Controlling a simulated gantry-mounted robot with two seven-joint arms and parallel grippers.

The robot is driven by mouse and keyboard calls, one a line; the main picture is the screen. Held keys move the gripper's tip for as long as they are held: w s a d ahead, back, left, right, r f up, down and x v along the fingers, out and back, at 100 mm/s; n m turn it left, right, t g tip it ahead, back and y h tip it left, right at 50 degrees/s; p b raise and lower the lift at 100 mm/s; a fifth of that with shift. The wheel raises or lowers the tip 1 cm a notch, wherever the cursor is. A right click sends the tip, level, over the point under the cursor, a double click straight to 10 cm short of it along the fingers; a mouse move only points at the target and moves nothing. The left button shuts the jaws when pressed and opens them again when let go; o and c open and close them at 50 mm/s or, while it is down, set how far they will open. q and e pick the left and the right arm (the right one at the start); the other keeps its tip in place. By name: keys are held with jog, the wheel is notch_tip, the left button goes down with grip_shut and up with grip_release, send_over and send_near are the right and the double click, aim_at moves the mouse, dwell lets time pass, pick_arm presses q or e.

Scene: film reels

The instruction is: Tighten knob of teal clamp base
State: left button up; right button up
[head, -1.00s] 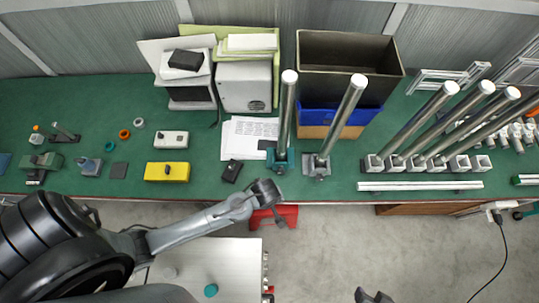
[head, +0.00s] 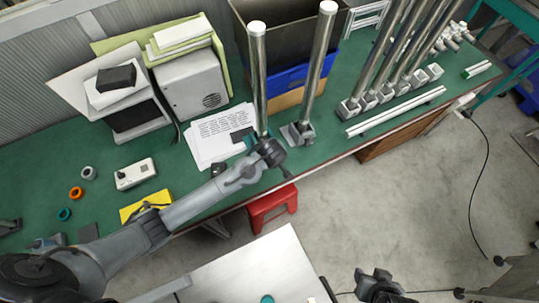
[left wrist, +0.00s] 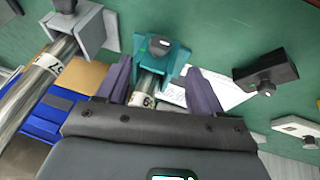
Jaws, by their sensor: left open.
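The teal clamp base (head: 250,140) stands on the green bench in the head view, with a tall metal tube rising from it. It is mostly hidden there by my left gripper (head: 270,153). In the left wrist view the teal clamp base (left wrist: 180,60) is upper centre, with a dark grey knob (left wrist: 159,46) facing the camera. The open purple-grey fingers of my left gripper (left wrist: 158,68) lie to either side of the base, apart from the knob. My right gripper (head: 378,285) is low in the head view, away from the bench; its jaws are unclear.
A grey clamp base (head: 299,133) with a second tube stands close right of the teal one. Papers (head: 222,130) and a black box (left wrist: 265,74) lie near. A red stool (head: 272,208) is below the bench edge. Several more tubes stand farther right.

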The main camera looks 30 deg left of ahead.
pick_arm(q)
jog(key=b+x, duration=0.1)
jog(key=x, duration=0.8)
jog(key=shift+f, duration=0.3)
jog(key=c, duration=1.1)
jog(key=shift+o, duration=0.2)
